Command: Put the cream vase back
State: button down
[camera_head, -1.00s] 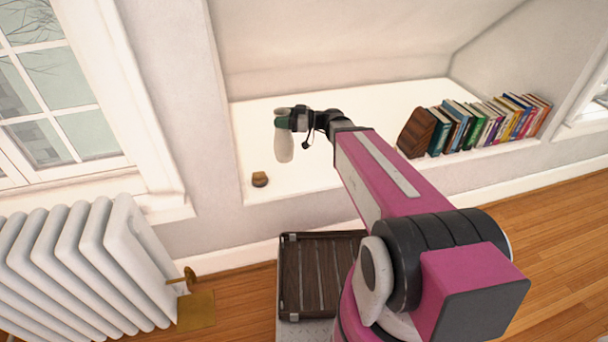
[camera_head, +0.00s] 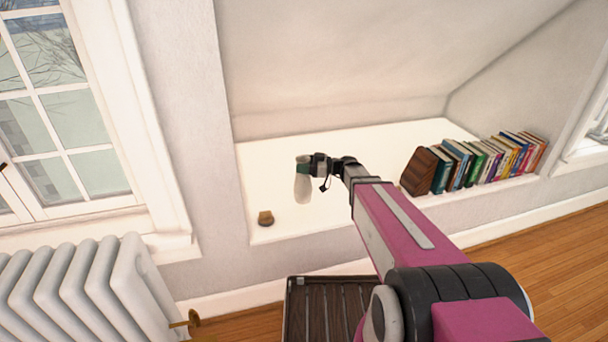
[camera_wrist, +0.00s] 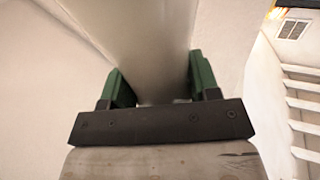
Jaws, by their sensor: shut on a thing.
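The cream vase (camera_head: 303,188) hangs from my gripper (camera_head: 304,166) over the white shelf of the wall niche (camera_head: 345,208), in the head view. The gripper is shut on the vase's upper part. In the wrist view the pale vase (camera_wrist: 145,40) fills the space between the two green fingers of my gripper (camera_wrist: 158,85). The vase looks upright. I cannot tell whether its base touches the shelf.
A small brown and tan object (camera_head: 265,218) stands on the shelf's front left. A wooden bookend (camera_head: 420,172) and a row of books (camera_head: 485,160) stand at the right. The shelf behind the vase is clear. A white radiator (camera_head: 85,300) is at lower left.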

aim_at(303, 180)
jog(key=shift+w+d+f, duration=0.1)
jog(key=shift+w+f, duration=0.1)
jog(key=shift+f, duration=0.95)
jog(key=shift+w+d+f, duration=0.1)
jog(key=shift+w+f, duration=0.05)
jog(key=shift+f, duration=1.05)
jog(key=shift+c, duration=1.8)
grip_release()
